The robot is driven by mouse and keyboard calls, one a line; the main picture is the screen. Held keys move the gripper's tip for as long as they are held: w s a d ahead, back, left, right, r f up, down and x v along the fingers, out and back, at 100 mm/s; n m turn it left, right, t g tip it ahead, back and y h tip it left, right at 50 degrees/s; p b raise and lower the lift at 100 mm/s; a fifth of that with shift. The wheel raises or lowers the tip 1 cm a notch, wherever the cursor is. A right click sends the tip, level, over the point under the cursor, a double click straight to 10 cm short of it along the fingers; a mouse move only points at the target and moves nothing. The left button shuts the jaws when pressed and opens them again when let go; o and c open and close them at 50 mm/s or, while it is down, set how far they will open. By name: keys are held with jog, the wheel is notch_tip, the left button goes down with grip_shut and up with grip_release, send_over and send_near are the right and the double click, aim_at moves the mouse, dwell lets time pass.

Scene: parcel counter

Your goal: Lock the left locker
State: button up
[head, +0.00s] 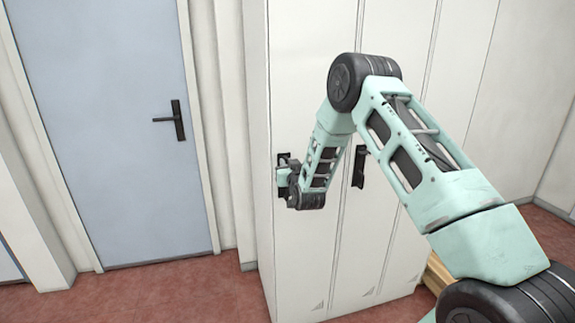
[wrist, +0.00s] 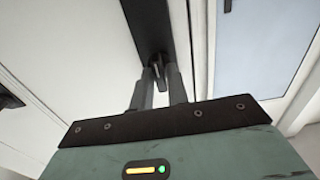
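The left locker (head: 300,240) is a tall white door at the left end of the locker row, and it looks closed. Its black latch plate (wrist: 150,25) carries a small dark turn handle (wrist: 159,70). In the head view my gripper (head: 284,168) is at this plate, and my gripper and wrist hide most of it. In the wrist view the two grey fingers of my gripper (wrist: 160,80) stand on either side of the turn handle and appear shut on it. The exact contact at the fingertips is small and partly hidden.
The neighbouring locker has its own black latch (head: 359,167), close to the right of my forearm. A blue-grey door (head: 110,130) with a black handle (head: 172,120) is at the left. Red floor (head: 180,293) lies clear before it. A wooden item (head: 437,272) sits low at the right.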

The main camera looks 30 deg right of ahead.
grip_shut()
jog(key=shift+f+n+b, duration=0.1)
jog(key=shift+n+b, duration=0.2)
jog(key=shift+b, duration=0.25)
jog(key=shift+a+f+n+b, duration=0.1)
jog(key=shift+n+b, duration=3.35)
jog(key=shift+n, duration=0.85)
jog(key=shift+a+f+n+b, duration=0.1)
jog(key=shift+n+b, duration=3.3)
jog(key=shift+n, duration=0.9)
